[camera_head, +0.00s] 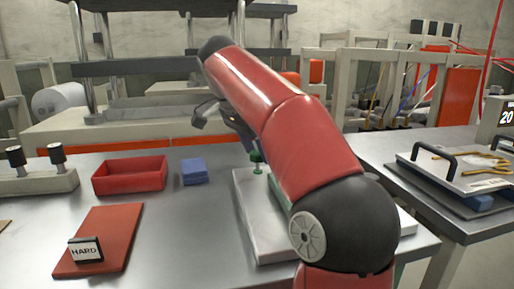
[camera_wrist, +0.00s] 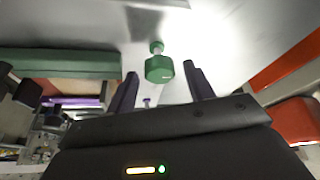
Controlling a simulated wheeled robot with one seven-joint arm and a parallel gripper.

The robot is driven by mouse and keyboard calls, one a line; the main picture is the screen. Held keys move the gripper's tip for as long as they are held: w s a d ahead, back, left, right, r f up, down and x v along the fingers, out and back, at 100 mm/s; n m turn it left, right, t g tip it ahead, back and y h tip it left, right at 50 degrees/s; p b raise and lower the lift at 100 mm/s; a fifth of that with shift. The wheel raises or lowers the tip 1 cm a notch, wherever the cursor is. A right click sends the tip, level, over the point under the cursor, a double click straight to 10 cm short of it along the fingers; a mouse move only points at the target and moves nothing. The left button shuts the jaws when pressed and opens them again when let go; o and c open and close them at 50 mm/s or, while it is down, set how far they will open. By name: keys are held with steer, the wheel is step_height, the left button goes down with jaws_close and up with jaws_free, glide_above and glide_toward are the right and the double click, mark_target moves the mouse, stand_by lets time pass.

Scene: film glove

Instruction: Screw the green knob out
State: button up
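The green knob (camera_head: 257,157) stands on a short stem on the pale block (camera_head: 262,232), partly hidden by my arm in the head view. In the wrist view the green knob (camera_wrist: 159,70) appears between my two dark fingertips, with gaps on both sides. My gripper (camera_wrist: 160,80) is open and empty. How far the fingers are from the knob is hard to tell.
A red tray (camera_head: 130,175), a blue pad stack (camera_head: 194,171) and a red mat (camera_head: 107,235) with a HARD sign (camera_head: 86,250) are on the table to the left. A second table at right holds a tray with yellow-handled tools (camera_head: 470,175). A long green bar (camera_wrist: 60,63) shows in the wrist view.

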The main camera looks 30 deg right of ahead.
steer(key=c, duration=0.8)
steer(key=shift+c, duration=0.2)
steer(key=shift+n, duration=0.4)
steer(key=n+t, duration=0.1)
steer(key=n, duration=0.2)
steer(key=shift+s+n+t+y+b, duration=0.15)
steer(key=shift+n+t+y+b, duration=0.15)
steer(key=shift+n+t+b, duration=0.1)
steer(key=n+t+y, duration=0.1)
steer(key=n, duration=0.3)
steer(key=shift+d+n, duration=0.1)
steer(key=shift+n, duration=0.2)
steer(key=n+y, duration=0.1)
steer(key=n, duration=0.1)
steer(key=n+t, duration=0.1)
steer(key=n, duration=0.1)
steer(key=shift+s+d+y+p, duration=0.1)
steer(key=shift+d+y+p, duration=0.05)
steer(key=shift+y+p, duration=0.25)
steer(key=n, duration=0.2)
steer(key=n+y, duration=0.1)
steer(key=n, duration=0.1)
steer(key=shift+d+n+y, duration=0.1)
steer(key=shift+n+y, duration=0.2)
